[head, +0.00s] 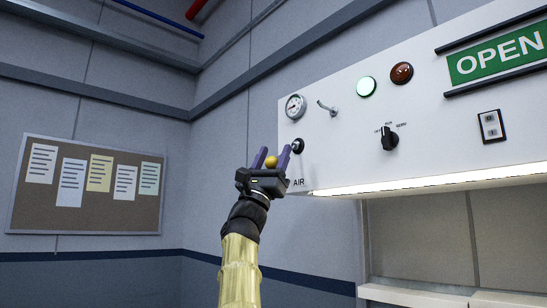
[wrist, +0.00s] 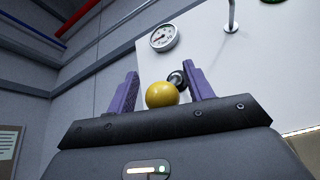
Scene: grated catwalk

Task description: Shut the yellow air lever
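The yellow air lever shows as a round yellow ball knob (head: 271,161) at the lower left of the white panel, above the "AIR" label. Its dark pivot (head: 297,146) is on the panel just to the right. My gripper (head: 271,153) is at the knob, with its two purple fingers spread on either side of it. In the wrist view the yellow knob (wrist: 162,94) sits between the fingers, low near the palm, with small gaps at both sides. My gripper is open. The lever's arm is mostly hidden behind the knob.
The white panel (head: 345,150) also carries a gauge (head: 295,106), a small metal hook-like toggle (head: 327,107), a lit green lamp (head: 366,86), a red lamp (head: 401,73), a black rotary switch (head: 389,138) and an "OPEN" sign (head: 499,52). A notice board (head: 88,214) hangs at left.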

